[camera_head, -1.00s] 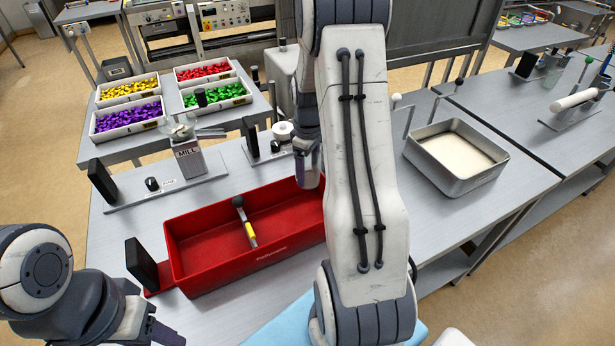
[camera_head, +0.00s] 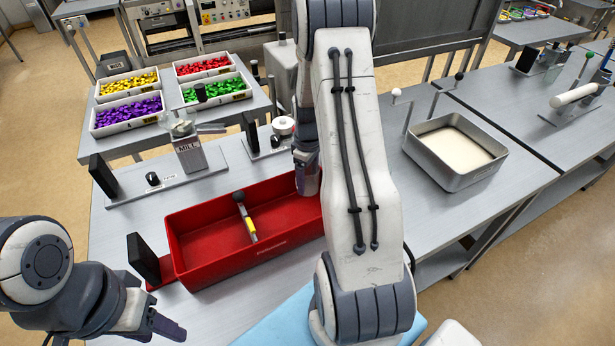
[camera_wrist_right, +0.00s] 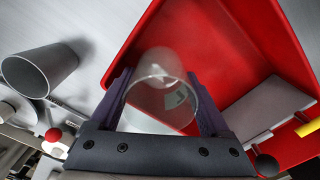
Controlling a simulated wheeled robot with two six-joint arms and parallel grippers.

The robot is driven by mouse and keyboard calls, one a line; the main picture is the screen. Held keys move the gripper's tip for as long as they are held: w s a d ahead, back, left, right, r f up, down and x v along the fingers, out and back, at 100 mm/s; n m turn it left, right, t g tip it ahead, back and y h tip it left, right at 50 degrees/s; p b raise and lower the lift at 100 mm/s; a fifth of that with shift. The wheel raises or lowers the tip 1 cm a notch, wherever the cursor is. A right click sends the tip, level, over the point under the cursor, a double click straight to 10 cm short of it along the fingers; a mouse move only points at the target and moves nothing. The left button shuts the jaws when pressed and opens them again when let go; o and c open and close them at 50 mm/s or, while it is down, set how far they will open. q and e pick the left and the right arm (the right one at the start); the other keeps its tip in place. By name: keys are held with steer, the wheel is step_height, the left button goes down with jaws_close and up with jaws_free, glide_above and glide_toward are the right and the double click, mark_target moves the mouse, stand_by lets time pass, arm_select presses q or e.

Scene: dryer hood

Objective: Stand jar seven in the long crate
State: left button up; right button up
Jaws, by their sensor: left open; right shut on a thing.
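The long crate is the red open box (camera_head: 222,275) in the middle of the bench; its red wall also fills much of the right wrist view (camera_wrist_right: 215,75). My right gripper (camera_head: 308,186) is at the crate's right end. In the right wrist view my right gripper (camera_wrist_right: 162,98) is shut on a clear glass jar (camera_wrist_right: 160,70), with the red crate behind it. A small dark-green patch shows on or through the jar; no number can be read. The jar cannot be made out in the head view. My left gripper (camera_head: 150,325) is empty and open at the lower left, in front of the crate.
A tool with a black ball and yellow band (camera_head: 246,217) lies in the crate. A black upright panel (camera_head: 143,260) stands at its left. Behind are the mill (camera_head: 190,155) and trays of coloured pieces. A metal pan (camera_head: 455,175) stands to the right.

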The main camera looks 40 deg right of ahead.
steer(key=o, duration=1.2)
steer(key=shift+r+p, duration=0.35)
step_height(320, 180, up, 12)
steer(key=shift+r+b, duration=0.2)
steer(key=shift+b, duration=0.75)
